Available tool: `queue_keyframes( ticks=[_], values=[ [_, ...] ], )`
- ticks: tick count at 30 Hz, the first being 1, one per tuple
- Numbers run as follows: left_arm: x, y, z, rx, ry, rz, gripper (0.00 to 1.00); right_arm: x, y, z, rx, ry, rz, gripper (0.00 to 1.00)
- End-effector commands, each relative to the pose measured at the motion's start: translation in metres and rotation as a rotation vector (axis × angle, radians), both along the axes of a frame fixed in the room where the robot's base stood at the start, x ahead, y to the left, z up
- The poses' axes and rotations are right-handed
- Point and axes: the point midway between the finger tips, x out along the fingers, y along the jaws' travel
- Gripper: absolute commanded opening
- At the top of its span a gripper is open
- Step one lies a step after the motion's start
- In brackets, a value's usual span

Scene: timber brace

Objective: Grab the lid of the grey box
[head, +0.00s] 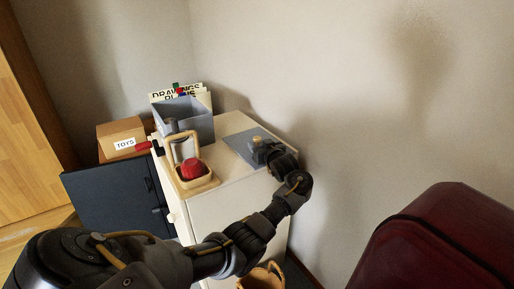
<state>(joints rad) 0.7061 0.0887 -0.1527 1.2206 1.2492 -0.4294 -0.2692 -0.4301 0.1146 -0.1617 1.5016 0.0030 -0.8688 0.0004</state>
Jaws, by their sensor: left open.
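The grey box (199,122) stands open-topped on the pale cabinet. A flat grey panel that looks like its lid (240,142) lies on the cabinet top to the right of the box. A small brass-coloured knob (258,140) shows at the lid, close to the jaws. My left gripper (261,150) is open over the right part of the lid, at the knob. The gripper and wrist hide part of the lid, and I cannot tell whether the fingers touch the knob. My right gripper is out of view.
A wooden caddy (208,181) with a red object (192,169) stands at the cabinet's front left. A cardboard box marked TOYS (121,131) and a dark cabinet (107,196) are to the left. A wall rises behind; a dark red shape (440,245) fills the lower right.

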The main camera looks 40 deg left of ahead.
Motion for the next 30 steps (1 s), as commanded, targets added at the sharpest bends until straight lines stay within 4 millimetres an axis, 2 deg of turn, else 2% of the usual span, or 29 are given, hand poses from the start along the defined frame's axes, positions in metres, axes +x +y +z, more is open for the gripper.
queue_keyframes(
  ticks=[3, 10, 21, 30],
  values=[
    [0.0032, 0.0069, -0.0022, 0.000, 0.002, 0.001, 0.54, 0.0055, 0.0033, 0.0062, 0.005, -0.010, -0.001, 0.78],
    [0.0036, 0.0072, -0.0018, -0.002, 0.001, 0.000, 0.52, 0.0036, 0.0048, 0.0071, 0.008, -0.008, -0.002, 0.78],
    [0.0034, 0.0069, -0.0019, -0.001, 0.000, 0.000, 0.04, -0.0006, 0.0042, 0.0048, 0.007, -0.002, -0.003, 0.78],
    [0.0038, 0.0068, 0.0046, 0.000, -0.001, 0.000, 0.03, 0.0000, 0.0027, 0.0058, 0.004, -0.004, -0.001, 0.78]
  ],
)
